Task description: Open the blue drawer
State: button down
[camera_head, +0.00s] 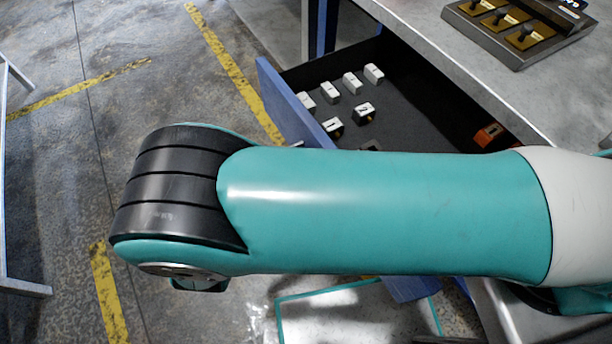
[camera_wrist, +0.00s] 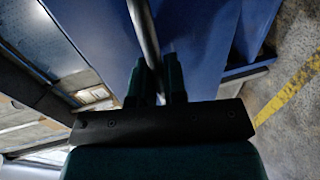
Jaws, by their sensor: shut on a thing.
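The blue drawer (camera_head: 290,105) is pulled out from under the workbench, and its dark inside shows in the head view. Several small white numbered blocks and an orange block (camera_head: 487,134) lie in it. In the wrist view the blue drawer front (camera_wrist: 195,45) fills the middle, with a grey bar handle (camera_wrist: 144,35) running along it. My gripper (camera_wrist: 158,75) is shut on the handle, one finger on each side of it. In the head view my teal arm crosses in front of the drawer and hides the handle and my gripper.
The grey workbench top (camera_head: 440,45) is at the upper right, carrying a dark panel (camera_head: 520,32) with several knobs. A teal-edged pale panel (camera_head: 350,312) lies below my arm. The concrete floor with yellow lines (camera_head: 235,70) is open on the left.

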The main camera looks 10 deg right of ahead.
jog(key=shift+s, duration=0.1)
jog(key=c, duration=1.2)
grip_release()
jog(key=shift+a, duration=0.1)
